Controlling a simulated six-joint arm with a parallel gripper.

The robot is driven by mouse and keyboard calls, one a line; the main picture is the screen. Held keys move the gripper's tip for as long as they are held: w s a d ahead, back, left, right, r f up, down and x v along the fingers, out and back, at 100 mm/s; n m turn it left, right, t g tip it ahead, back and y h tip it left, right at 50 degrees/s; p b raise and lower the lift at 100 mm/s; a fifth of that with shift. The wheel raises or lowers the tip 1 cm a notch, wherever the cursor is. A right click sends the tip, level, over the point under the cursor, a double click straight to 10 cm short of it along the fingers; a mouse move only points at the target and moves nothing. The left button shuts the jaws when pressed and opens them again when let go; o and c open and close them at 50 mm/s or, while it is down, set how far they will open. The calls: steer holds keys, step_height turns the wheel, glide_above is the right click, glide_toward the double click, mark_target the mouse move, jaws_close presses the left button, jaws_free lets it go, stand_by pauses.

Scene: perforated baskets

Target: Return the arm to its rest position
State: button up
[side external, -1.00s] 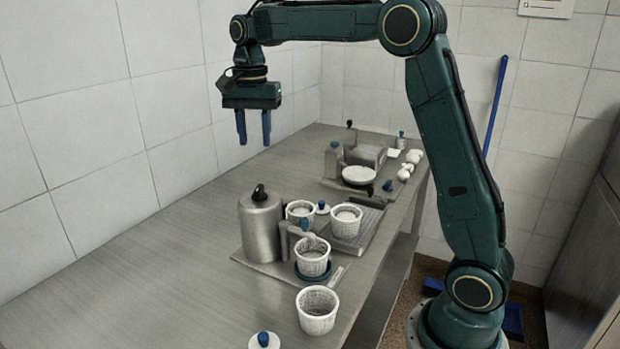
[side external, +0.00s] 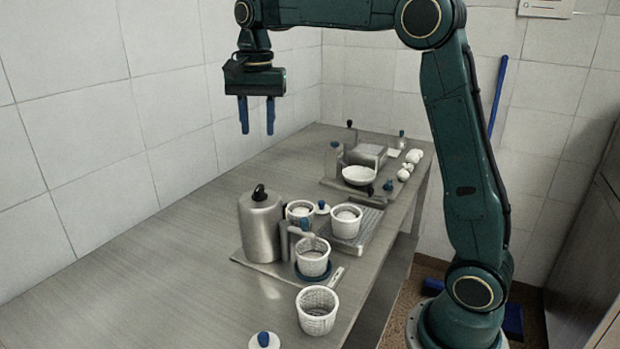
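My gripper (side external: 257,129) hangs high above the left part of the metal table, pointing straight down. Its two blue fingers are apart with nothing between them. It is well clear of everything on the table.
The metal table (side external: 130,255) holds a steel canister (side external: 261,228), several white perforated baskets, among them a front one (side external: 317,312), and a blue-knobbed lid (side external: 264,341). A white bowl (side external: 358,175) stands farther back. A tiled wall (side external: 100,120) is left of my gripper.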

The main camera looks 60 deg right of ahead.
steer(key=s+a+f+n+t, duration=0.1)
steer(key=s+n, duration=0.3)
steer(key=s, duration=0.5)
steer(key=s+a+f+n+t, duration=0.2)
steer(key=s+a+f+n, duration=0.1)
steer(key=s, duration=0.6)
steer(key=s+a+f+n+t, duration=0.2)
steer(key=s+n, duration=0.4)
steer(key=s, duration=0.3)
steer(key=shift+a+f, duration=0.3)
steer(key=shift+a, duration=0.35)
